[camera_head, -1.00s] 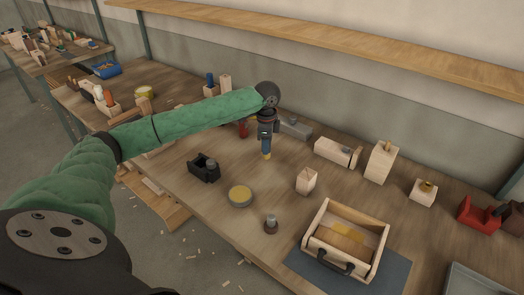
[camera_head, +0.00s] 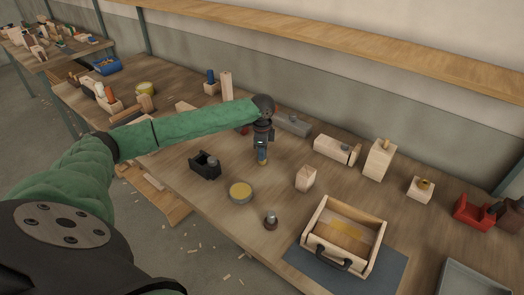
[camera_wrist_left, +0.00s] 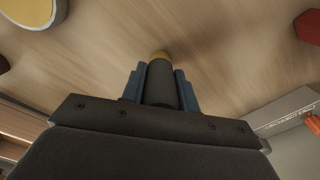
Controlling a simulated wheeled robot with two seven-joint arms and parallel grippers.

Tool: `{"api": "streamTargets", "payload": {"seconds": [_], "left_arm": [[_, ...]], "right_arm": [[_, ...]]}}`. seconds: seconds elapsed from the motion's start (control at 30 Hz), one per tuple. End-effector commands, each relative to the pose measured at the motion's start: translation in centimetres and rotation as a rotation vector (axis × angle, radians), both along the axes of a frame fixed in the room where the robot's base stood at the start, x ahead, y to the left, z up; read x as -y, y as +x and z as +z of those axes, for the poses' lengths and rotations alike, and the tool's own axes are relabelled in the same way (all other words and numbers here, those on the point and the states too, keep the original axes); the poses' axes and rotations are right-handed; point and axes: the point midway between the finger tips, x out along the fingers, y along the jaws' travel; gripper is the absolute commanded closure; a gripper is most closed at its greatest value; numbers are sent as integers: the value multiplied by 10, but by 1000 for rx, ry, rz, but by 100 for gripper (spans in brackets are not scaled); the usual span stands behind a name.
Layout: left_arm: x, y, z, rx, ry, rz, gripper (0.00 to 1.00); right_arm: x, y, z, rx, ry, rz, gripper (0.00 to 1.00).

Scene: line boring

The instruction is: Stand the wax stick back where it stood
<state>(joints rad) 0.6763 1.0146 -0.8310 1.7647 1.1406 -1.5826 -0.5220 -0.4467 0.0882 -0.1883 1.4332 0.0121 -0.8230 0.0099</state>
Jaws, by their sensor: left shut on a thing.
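My left gripper (camera_head: 262,152) is shut on the wax stick (camera_wrist_left: 163,85), a dark cylinder with a yellow-tan end, seen between the blue fingers in the left wrist view. In the head view the stick points down from the fingers, and its yellowish tip (camera_head: 262,162) is at or just above the bench top. I cannot tell whether it touches the wood. The fingers hide most of the stick in the head view. My right gripper is not in view.
A black holder (camera_head: 205,166) and a round yellow-topped tin (camera_head: 241,192) lie to the front left. A small wooden block (camera_head: 305,179) stands to the right, a grey metal piece (camera_head: 292,124) behind. A wooden tray (camera_head: 312,219) sits front right. Bare bench surrounds the tip.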

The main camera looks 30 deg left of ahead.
Motion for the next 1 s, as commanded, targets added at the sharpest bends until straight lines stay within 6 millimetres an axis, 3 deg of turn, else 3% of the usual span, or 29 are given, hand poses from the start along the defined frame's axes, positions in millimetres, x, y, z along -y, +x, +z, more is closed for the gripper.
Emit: {"api": "streamTargets", "payload": {"seconds": [0.03,0.07,0.17,0.6,0.77,1.0], "left_arm": [[0,0,-1,0,0,0,97],[0,0,-1,0,0,0,68],[0,0,-1,0,0,0,48],[0,0,5,1,0,0,48],[0,1,27,3,0,-1,48],[0,1,72,3,-1,0,48]], "right_arm": [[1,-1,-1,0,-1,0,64],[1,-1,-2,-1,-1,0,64],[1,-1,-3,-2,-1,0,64],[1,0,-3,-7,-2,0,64],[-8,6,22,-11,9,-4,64],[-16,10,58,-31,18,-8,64]]}}
